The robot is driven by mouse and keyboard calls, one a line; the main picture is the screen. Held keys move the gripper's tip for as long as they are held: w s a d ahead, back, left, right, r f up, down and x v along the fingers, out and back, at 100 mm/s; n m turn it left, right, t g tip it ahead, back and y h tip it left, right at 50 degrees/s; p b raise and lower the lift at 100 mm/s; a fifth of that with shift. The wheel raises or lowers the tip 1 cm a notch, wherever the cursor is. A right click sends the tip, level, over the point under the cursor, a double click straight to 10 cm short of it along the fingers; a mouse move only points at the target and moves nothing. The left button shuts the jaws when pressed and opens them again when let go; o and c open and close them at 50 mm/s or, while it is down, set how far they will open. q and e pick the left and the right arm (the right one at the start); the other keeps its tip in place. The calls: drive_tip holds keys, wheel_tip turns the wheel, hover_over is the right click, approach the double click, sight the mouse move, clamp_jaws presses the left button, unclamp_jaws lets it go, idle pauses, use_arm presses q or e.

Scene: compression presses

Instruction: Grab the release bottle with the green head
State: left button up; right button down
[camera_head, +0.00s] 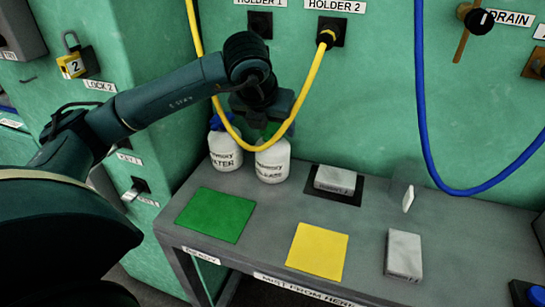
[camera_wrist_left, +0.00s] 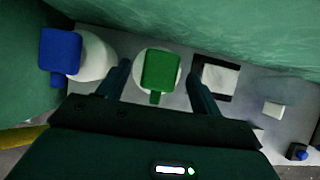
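The release bottle (camera_head: 272,163) is white and stands upright on the grey table against the green wall. Its green head (camera_wrist_left: 160,70) shows clearly in the left wrist view; in the head view my gripper mostly hides it. My left gripper (camera_head: 266,112) is above this bottle, pointing down. In the left wrist view its two fingers (camera_wrist_left: 159,62) are spread, one on each side of the green head, with gaps between. A second white bottle (camera_head: 225,155) with a blue head (camera_wrist_left: 60,52) stands just left of it. My right gripper is in neither view.
A yellow hose (camera_head: 308,85) loops down in front of the bottles and my gripper. A blue hose (camera_head: 421,100) hangs at the right. A green mat (camera_head: 215,215), a yellow mat (camera_head: 317,252) and grey blocks (camera_head: 404,254) lie on the table.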

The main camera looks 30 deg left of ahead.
use_arm(q)
clamp_jaws()
idle(0.5)
